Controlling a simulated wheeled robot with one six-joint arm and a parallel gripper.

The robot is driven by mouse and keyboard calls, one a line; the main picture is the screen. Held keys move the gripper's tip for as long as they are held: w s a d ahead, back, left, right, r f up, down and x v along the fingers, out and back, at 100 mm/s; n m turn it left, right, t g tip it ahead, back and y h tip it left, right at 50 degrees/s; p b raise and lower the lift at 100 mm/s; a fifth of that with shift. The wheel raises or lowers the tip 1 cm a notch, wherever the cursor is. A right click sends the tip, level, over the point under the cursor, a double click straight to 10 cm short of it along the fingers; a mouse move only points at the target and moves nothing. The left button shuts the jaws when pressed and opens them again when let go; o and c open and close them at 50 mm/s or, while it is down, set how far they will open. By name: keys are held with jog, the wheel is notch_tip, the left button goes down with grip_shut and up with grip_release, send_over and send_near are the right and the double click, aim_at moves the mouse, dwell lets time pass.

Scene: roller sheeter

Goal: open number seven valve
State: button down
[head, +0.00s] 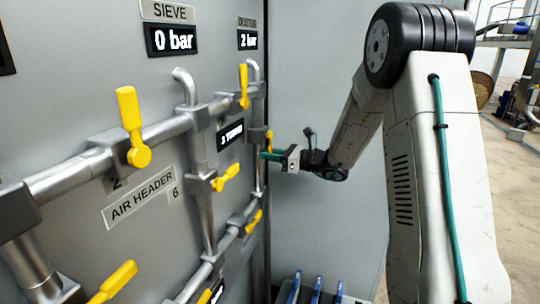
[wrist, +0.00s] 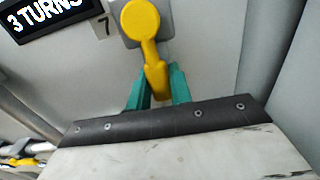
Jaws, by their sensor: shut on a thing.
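The number seven valve has a yellow handle, seen in the wrist view (wrist: 143,28) with its round hub at the top and its lever pointing down toward me. A "7" label (wrist: 104,25) sits just left of it on the grey panel. My gripper (wrist: 158,88) has its two green fingers on either side of the lever's end and is shut on it. In the head view my gripper (head: 268,155) reaches the panel's right edge, where part of the yellow handle (head: 269,141) shows above the green fingers; the rest is hidden.
Other yellow valve handles stick out nearby, one (head: 226,177) to the left, one (head: 254,221) below and one (head: 243,87) above. Steel pipes (head: 204,210) run between them. A display (wrist: 45,22) reads "3 TURNS". A plain grey wall (head: 315,90) stands right of the panel.

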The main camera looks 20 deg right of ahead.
jog(key=c, duration=1.3)
grip_release()
jog(key=shift+a, duration=0.1)
jog(key=shift+o, duration=0.2)
jog(key=v, duration=0.8)
